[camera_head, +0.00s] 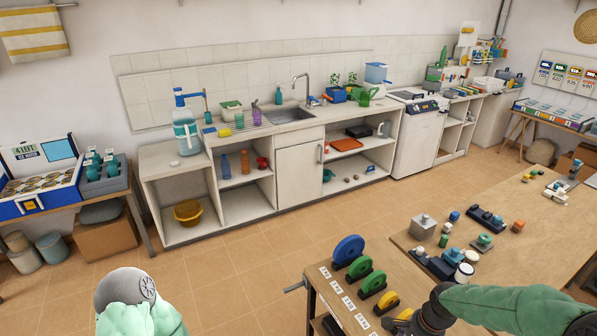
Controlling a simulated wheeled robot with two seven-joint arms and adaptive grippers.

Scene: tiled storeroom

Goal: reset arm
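My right arm in its green sleeve (515,304) reaches in from the lower right, over the near table. Its dark wrist end and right gripper (405,322) are low, beside a row of coloured discs; the fingers are too small and partly cut off to tell open from shut. My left arm shows only as a green sleeve and grey round joint (126,287) at the lower left; its gripper is out of view. No object is visibly held.
Blue (348,250), green (360,267) and yellow (387,301) discs stand upright on the near table (322,284). Blocks and weights sit on the table at right (500,262). A counter with a sink (290,115) lines the back wall. The tiled floor (235,265) between is clear.

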